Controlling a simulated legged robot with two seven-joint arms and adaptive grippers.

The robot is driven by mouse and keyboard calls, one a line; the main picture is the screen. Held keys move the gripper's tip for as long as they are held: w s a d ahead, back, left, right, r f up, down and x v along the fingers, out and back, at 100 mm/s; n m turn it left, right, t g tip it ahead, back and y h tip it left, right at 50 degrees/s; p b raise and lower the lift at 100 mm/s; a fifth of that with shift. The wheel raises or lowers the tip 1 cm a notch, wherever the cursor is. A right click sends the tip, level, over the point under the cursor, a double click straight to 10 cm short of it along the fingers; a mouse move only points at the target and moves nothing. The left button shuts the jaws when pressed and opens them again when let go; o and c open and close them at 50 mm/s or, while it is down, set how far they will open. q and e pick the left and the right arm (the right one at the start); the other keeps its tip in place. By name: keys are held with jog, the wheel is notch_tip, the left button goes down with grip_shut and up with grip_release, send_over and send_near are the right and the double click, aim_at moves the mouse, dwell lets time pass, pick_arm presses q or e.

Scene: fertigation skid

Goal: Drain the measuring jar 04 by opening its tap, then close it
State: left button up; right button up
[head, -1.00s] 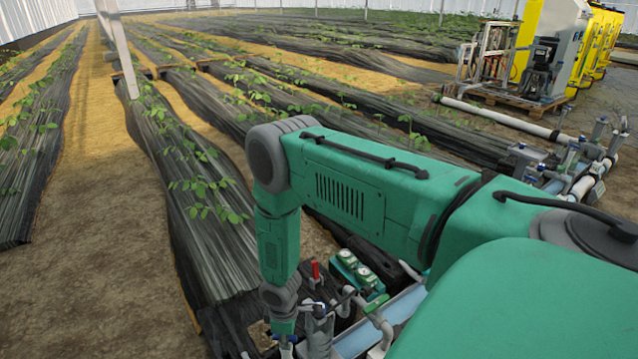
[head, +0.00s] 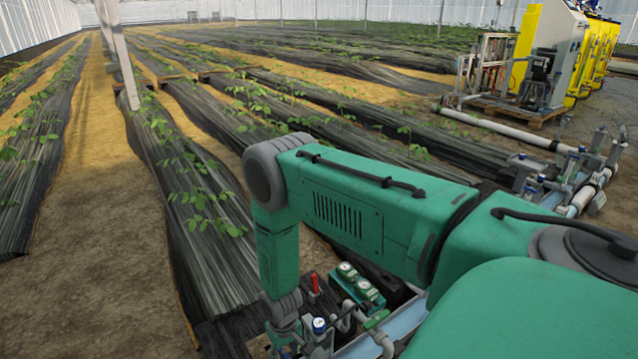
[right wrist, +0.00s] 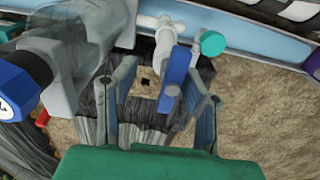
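In the right wrist view a blue tap lever (right wrist: 175,72) on a white tap body (right wrist: 164,34) lies between the two fingers of my right gripper (right wrist: 160,112). The fingers are spread, with clear space beside the lever; I see no firm grip on it. A grey, partly see-through body (right wrist: 58,45) fills the upper left; I cannot tell whether it is measuring jar 04, and no number or liquid level is readable. In the head view my right arm hides most of this spot, and the gripper is at the bottom edge. My left gripper is out of view.
A blue-capped fitting (right wrist: 18,88) is at left. In the head view, a red handle (head: 315,284) and green twin-gauge unit (head: 358,286) stand beside my wrist.

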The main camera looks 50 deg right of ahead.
notch_tip(320, 180, up, 10)
jog(key=p, duration=0.8)
jog(key=shift+a+r, duration=0.15)
jog(key=shift+s, duration=0.1)
